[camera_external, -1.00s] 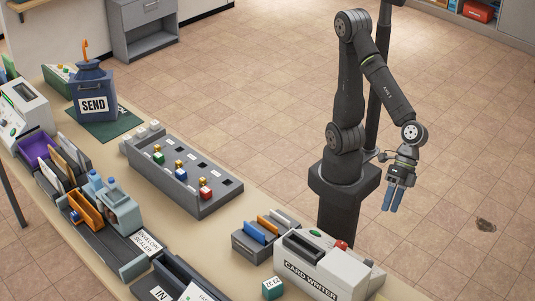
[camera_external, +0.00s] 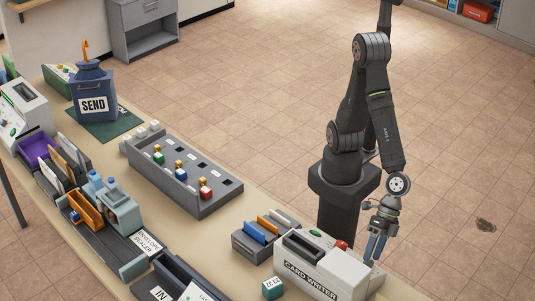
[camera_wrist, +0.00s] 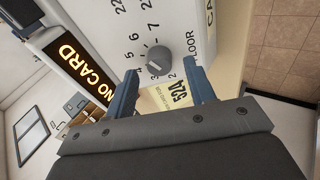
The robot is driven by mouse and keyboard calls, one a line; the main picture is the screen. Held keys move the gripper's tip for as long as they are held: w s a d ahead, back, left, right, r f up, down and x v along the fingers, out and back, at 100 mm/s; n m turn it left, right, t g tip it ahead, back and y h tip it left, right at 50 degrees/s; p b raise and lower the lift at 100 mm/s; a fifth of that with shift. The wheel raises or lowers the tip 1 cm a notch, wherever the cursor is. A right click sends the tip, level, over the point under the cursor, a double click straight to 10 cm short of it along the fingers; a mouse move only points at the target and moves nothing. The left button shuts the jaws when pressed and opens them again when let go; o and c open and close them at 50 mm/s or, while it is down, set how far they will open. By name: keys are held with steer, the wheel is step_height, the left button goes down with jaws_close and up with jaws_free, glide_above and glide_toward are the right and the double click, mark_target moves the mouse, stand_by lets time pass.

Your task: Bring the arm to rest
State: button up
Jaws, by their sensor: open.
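My gripper (camera_external: 376,249) hangs pointing down just behind the right end of the card writer (camera_external: 315,283) in the external view. In the wrist view my gripper (camera_wrist: 163,90) has its two blue-grey fingers apart with nothing held between them. Beyond the fingertips is the card writer's face with a grey dial (camera_wrist: 159,58), numbers around it and a lit "NO CARD" display (camera_wrist: 80,66). A pale yellow card marked "52A" (camera_wrist: 178,93) shows between and beyond the fingers.
A small tray with blue and orange cards (camera_external: 262,236) stands left of the card writer. A green cube (camera_external: 272,288) sits in front of it.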

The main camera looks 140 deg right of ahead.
steer(key=shift+x, duration=0.9)
steer(key=v, duration=1.8)
steer(key=x, duration=1.8)
steer(key=shift+n+g, duration=0.3)
steer(key=shift+n, duration=1.5)
steer(key=shift+n+g, duration=0.3)
steer(key=shift+n, duration=1.7)
steer(key=shift+n+g, duration=0.3)
steer(key=shift+n, duration=1.4)
steer(key=shift+w+n+h, duration=0.1)
steer(key=shift+n+h, duration=0.2)
steer(key=shift+n, duration=1.5)
